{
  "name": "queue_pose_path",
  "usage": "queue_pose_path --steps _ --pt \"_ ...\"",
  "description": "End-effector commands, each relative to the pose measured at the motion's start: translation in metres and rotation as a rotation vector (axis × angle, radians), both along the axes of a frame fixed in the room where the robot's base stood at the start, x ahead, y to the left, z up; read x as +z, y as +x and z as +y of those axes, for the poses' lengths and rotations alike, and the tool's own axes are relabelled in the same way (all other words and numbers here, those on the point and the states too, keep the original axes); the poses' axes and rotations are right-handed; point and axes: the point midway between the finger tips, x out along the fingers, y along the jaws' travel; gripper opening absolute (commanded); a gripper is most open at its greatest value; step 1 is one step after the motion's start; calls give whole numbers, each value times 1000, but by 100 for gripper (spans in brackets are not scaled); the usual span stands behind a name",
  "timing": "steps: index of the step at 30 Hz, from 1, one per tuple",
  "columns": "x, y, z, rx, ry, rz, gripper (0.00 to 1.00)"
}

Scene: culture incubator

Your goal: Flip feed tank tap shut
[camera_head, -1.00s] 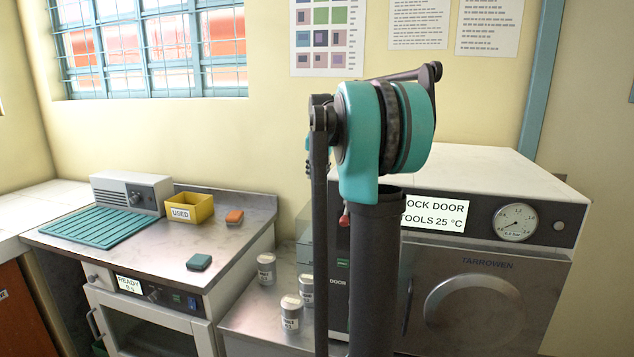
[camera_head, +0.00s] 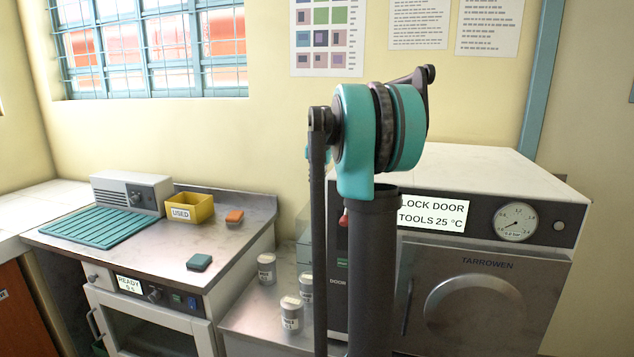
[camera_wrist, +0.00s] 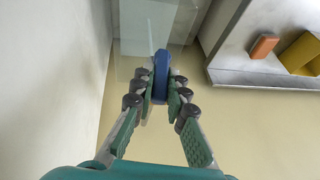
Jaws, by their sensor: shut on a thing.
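In the wrist view a blue tap handle (camera_wrist: 161,75) stands between the two green-padded fingers of my gripper (camera_wrist: 160,95). The fingers are closed on it from both sides. The handle is long and narrow and points away from me in that picture. Behind it is a clear, glassy body (camera_wrist: 147,35), which looks like the feed tank. The tap's body and its outlet are hidden. In the head view my arm covers the middle, and neither my gripper nor the tap handle can be made out.
A steel bench holds a teal ribbed mat (camera_head: 100,228), a yellow "USED" bin (camera_head: 190,208), an orange block (camera_head: 234,217) and a teal block (camera_head: 199,262). Several labelled jars (camera_head: 291,313) stand on a lower counter. A "TARROWEN" unit with a gauge (camera_head: 516,221) is at right.

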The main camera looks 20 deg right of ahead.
Motion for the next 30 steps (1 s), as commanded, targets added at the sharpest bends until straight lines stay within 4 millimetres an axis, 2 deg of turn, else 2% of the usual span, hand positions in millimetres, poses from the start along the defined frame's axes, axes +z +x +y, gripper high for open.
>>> queue_pose_path --steps 5,14,23,24,29,30 --pt "0 1 2 2 -21 15 0" --pt "1 5 8 2 -156 106 0" --pt "1 5 8 0 -167 114 0" --pt "1 5 8 0 -167 114 15" --pt "1 5 8 0 -168 113 34" --pt "1 5 8 0 -168 113 34"
